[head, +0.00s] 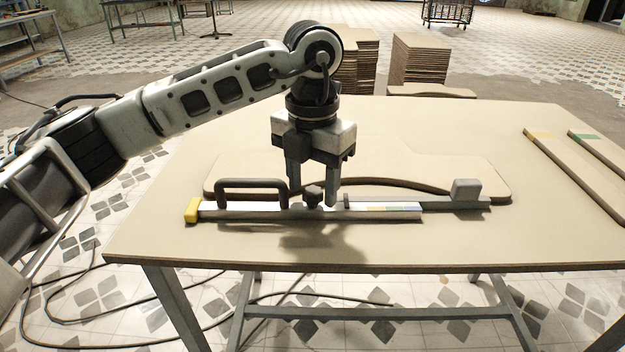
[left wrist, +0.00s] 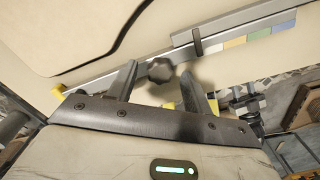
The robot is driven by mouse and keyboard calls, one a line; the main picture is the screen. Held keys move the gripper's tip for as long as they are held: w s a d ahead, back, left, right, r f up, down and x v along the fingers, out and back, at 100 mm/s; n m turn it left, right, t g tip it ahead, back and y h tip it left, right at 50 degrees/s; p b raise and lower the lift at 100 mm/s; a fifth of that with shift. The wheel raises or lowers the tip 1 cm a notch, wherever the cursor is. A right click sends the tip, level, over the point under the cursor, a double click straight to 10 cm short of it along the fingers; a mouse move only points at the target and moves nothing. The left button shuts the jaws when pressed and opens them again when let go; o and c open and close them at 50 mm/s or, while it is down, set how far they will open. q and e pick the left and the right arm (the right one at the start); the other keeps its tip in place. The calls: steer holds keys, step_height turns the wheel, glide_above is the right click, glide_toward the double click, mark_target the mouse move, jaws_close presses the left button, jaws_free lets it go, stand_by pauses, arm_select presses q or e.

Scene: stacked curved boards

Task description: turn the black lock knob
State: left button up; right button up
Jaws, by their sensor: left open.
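The black lock knob (head: 313,194) sits on a long metal measuring bar (head: 260,213) lying on the table. In the left wrist view the knob (left wrist: 160,70) shows as a dark faceted knob between the two fingers. My left gripper (head: 312,198) points down over the bar with its fingers apart, one on each side of the knob in the picture. It also shows in the left wrist view (left wrist: 158,86). I cannot tell whether either finger touches the knob. My right gripper is not in view.
The bar has a black handle (head: 252,185), a yellow end (head: 191,211), coloured marks and a grey end block (head: 466,189). A curved board (head: 450,167) lies behind it. Two narrow boards (head: 580,165) lie at the right. The table front (head: 400,250) is clear.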

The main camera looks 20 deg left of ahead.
mark_target(313, 190)
arm_select(q)
step_height(313, 190, up, 16)
steer(key=p, duration=0.2)
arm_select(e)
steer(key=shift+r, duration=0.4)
